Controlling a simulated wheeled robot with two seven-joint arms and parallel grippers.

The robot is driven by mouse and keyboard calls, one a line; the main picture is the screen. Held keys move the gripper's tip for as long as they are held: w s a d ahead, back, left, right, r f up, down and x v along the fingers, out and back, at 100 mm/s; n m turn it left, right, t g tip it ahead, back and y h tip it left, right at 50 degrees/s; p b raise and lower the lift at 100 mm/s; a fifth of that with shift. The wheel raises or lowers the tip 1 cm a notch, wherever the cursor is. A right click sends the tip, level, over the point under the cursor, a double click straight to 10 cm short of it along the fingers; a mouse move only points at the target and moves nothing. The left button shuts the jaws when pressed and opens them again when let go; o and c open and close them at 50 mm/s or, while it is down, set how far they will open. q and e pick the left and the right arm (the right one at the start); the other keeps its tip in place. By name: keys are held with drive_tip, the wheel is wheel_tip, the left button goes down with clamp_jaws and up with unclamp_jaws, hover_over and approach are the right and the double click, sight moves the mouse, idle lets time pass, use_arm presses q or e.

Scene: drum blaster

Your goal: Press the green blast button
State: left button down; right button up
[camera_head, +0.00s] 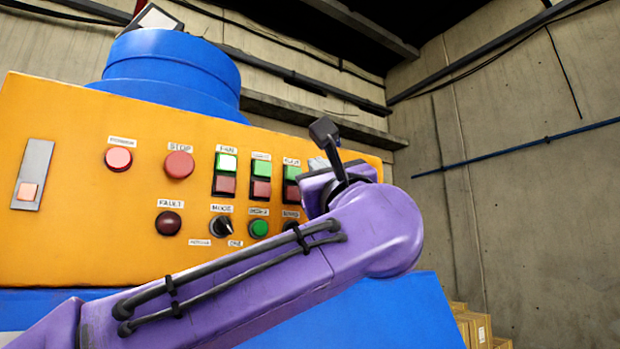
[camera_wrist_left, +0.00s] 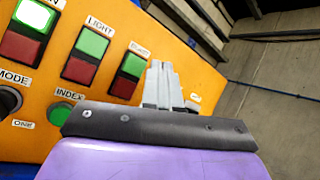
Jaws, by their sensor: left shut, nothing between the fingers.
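The green blast button (camera_wrist_left: 133,64) is the upper half of a green-over-red pair under a label in the left wrist view. In the head view the green blast button (camera_head: 292,172) is on the right part of the orange panel. My left gripper (camera_wrist_left: 160,70) is shut and empty, its grey fingers just right of the blast pair in the left wrist view. In the head view the left gripper (camera_head: 318,163) is mostly hidden behind my purple wrist. I cannot tell whether it touches the panel. My right gripper is in neither view.
The orange panel (camera_head: 60,120) also carries the light pair (camera_wrist_left: 86,55), a brightly lit fan button (camera_head: 225,163), a red stop button (camera_head: 179,165), a mode knob (camera_head: 221,226) and a green index button (camera_head: 259,228). Cardboard boxes (camera_head: 474,325) stand at lower right.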

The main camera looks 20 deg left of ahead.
use_arm(q)
drive_tip(key=shift+w+a+r, duration=0.15)
drive_tip(key=shift+a+r, duration=0.05)
drive_tip(key=shift+a, duration=0.85)
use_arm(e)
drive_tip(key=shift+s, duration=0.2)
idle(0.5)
use_arm(q)
drive_tip(key=shift+w, duration=0.15)
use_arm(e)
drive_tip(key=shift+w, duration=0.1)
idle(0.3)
